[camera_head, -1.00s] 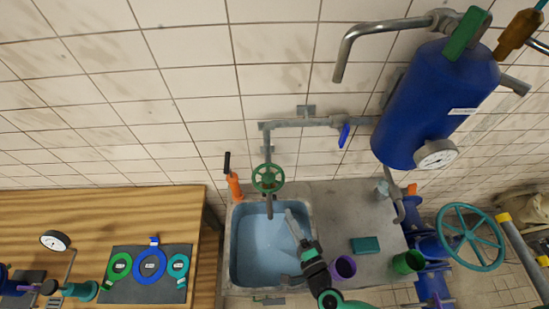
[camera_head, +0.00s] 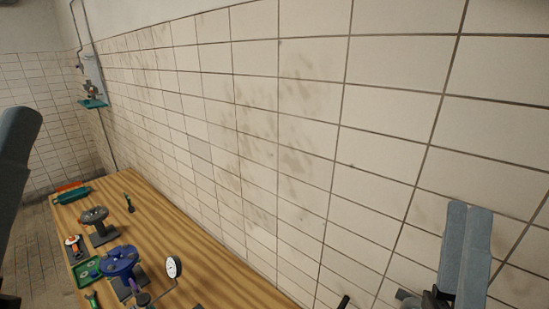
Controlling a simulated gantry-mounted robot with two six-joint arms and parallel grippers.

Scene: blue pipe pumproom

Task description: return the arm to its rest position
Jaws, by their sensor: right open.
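My right gripper (camera_head: 469,209) is at the lower right, in front of the tiled wall. Its two grey fingers point up in the picture and look close together from this angle. The jaws are open with nothing between them. Only a small dark part of the wrist shows below the fingers; the rest of the right arm is out of frame. A dark grey part of my own body stands at the left edge.
A wooden bench (camera_head: 205,262) runs along the tiled wall (camera_head: 300,130). On it stand a blue valve or pump part (camera_head: 120,262), a dark handwheel fitting (camera_head: 95,216), a gauge (camera_head: 173,267) and a green tray (camera_head: 86,272). The upper middle is clear.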

